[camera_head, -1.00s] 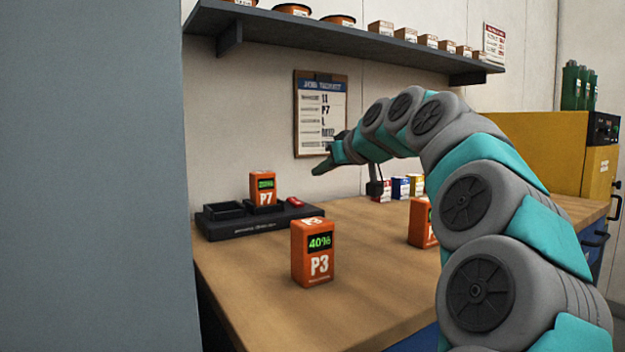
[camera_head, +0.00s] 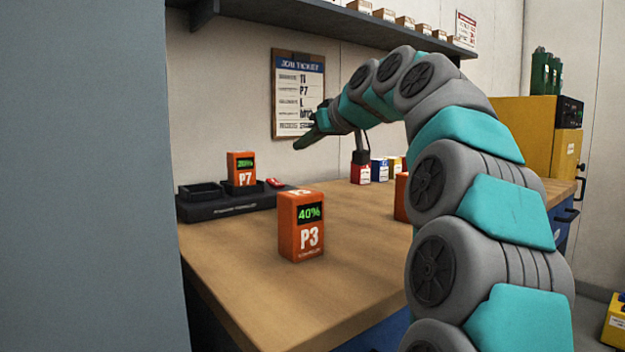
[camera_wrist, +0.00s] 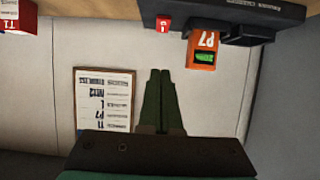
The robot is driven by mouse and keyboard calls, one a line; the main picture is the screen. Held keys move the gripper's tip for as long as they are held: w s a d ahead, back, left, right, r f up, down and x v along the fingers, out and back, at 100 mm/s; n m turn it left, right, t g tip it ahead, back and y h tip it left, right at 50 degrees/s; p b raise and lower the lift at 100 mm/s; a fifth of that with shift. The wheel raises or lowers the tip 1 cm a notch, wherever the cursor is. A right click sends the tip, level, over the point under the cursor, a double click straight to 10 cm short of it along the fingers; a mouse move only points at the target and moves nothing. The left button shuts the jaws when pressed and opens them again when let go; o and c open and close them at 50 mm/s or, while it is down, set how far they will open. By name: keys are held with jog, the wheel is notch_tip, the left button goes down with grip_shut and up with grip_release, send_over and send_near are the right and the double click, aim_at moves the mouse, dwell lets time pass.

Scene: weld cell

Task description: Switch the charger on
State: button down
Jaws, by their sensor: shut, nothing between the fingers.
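The charger (camera_head: 222,208) is a low black dock on the left back part of the bench. An orange battery P7 (camera_head: 241,177) with a lit green display stands upright in one bay; the other bay is empty. A small red switch (camera_head: 275,183) is at the charger's right end; its setting cannot be told. My gripper (camera_head: 298,146) is shut and empty, above and slightly right of the switch, apart from it. In the wrist view, the shut fingers (camera_wrist: 159,74) show below the red switch (camera_wrist: 163,24), with the P7 battery (camera_wrist: 203,45) to their right.
Orange battery P3 (camera_head: 301,232), reading 40%, stands nearer on the bench (camera_head: 250,290). Another orange block (camera_head: 402,198) is partly behind my arm. Small coloured boxes (camera_head: 379,171) stand at the back. A clipboard (camera_head: 298,92) hangs on the wall below a shelf (camera_head: 300,25).

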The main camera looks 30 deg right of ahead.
jog(key=shift+a, duration=0.1)
jog(key=shift+w, duration=0.1)
send_over(277, 183)
jog(key=s, duration=0.1)
notch_tip(277, 183, down, 4)
jog(key=shift+s+f+p, duration=0.15)
jog(key=shift+f+p, duration=0.1)
jog(key=shift+p, duration=0.1)
jog(key=shift+w+f, duration=0.3)
jog(key=shift+f, duration=0.5)
jog(key=shift+w+f, duration=0.25)
jog(key=shift+f, duration=0.55)
jog(key=shift+w+p, duration=0.1)
jog(key=shift+p, duration=0.2)
